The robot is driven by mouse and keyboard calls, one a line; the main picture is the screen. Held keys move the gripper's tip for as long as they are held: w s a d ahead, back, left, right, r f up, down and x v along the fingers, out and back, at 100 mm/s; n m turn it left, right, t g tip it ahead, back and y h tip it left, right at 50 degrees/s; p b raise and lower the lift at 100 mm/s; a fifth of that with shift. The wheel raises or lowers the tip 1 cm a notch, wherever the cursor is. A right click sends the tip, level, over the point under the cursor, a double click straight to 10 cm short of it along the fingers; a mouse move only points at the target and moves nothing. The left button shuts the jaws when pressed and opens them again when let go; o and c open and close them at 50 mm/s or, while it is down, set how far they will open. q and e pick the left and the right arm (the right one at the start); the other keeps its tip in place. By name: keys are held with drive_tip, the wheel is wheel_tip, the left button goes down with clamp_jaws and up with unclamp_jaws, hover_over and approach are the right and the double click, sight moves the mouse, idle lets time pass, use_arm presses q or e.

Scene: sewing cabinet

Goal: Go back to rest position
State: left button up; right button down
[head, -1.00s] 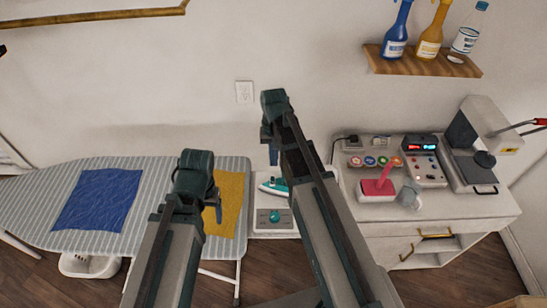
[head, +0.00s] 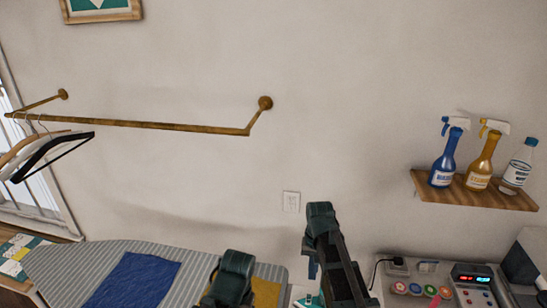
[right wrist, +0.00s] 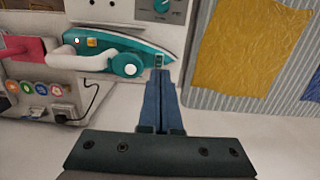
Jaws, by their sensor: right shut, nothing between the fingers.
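My right gripper (head: 312,268) shows in the lower middle of the head view, partly hidden by its own wrist. In the right wrist view its two blue fingers (right wrist: 161,80) are together, with nothing between them. Their tips appear close to the right end of a teal and white iron (right wrist: 135,58); I cannot tell the distance between them. My left arm's wrist (head: 233,270) stands at the bottom edge of the head view, left of the right arm. The left gripper's fingers are mostly hidden there.
A striped ironing board (head: 75,270) holds a blue cloth (head: 135,283) and a yellow cloth (head: 266,291). A cabinet top (head: 400,260) with devices is at lower right. A shelf (head: 475,192) holds bottles.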

drive_tip(key=s+a+f+n+t+h+b, duration=0.1)
drive_tip(key=s+a+f+n+b, duration=0.5)
drive_tip(key=s+a+f+b, duration=0.4)
drive_tip(key=s+a+f, duration=0.1)
drive_tip(key=s, duration=0.2)
drive_tip(key=shift+s+a+f+n+b, duration=0.2)
drive_tip(key=shift+s+n+b, duration=0.1)
drive_tip(key=shift+s+n, duration=0.1)
